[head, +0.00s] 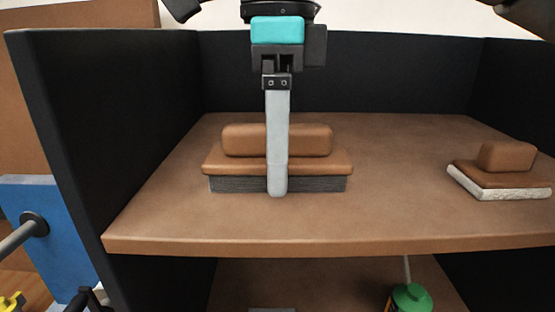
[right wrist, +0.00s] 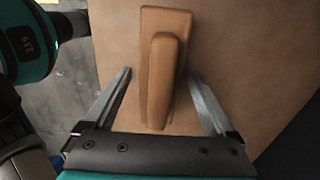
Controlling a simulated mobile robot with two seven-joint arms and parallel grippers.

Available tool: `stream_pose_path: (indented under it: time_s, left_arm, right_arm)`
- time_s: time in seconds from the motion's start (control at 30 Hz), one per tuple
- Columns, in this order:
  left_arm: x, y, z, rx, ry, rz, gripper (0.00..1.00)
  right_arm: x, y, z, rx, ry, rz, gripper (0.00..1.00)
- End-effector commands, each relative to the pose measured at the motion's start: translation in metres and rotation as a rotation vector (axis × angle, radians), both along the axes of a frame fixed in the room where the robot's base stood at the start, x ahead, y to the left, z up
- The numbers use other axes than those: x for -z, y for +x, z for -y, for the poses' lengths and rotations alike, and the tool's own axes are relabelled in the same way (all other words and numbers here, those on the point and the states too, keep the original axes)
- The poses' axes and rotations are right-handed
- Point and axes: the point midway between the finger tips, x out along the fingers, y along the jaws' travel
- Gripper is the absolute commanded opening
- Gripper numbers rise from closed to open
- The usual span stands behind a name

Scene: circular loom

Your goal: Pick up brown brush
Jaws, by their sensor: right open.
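The brown brush (head: 235,167) lies on the brown shelf, bristles down, with a raised brown handle block and dark grey bristles. My right gripper (head: 277,190) points down at it, with one finger in front of the brush's middle; the other finger is hidden in the head view. In the right wrist view, the open gripper (right wrist: 160,78) has its two fingers on either side of the brush (right wrist: 165,60), with gaps between. The brush's long axis runs up the picture there. My left gripper is not in view.
A second brown brush with white bristles (head: 500,194) sits at the shelf's right. Black panels (head: 110,130) wall the shelf's left, back and right. The brown shelf (head: 390,190) is clear between the brushes. A green-topped container (head: 411,297) stands below the shelf edge.

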Motion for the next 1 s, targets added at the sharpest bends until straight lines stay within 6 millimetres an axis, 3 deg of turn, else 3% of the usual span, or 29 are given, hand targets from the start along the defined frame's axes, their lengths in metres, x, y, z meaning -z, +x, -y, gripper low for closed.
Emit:
stream_pose_path:
  time_s: [0.27,1.0]
  left_arm:
    - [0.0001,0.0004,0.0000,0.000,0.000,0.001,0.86]
    - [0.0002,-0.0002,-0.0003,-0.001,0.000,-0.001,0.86]
  right_arm:
    - [0.0030,0.0001,0.0001,0.000,0.000,0.000,0.90]
    - [0.0024,0.0000,0.0000,0.000,0.000,0.001,0.07]
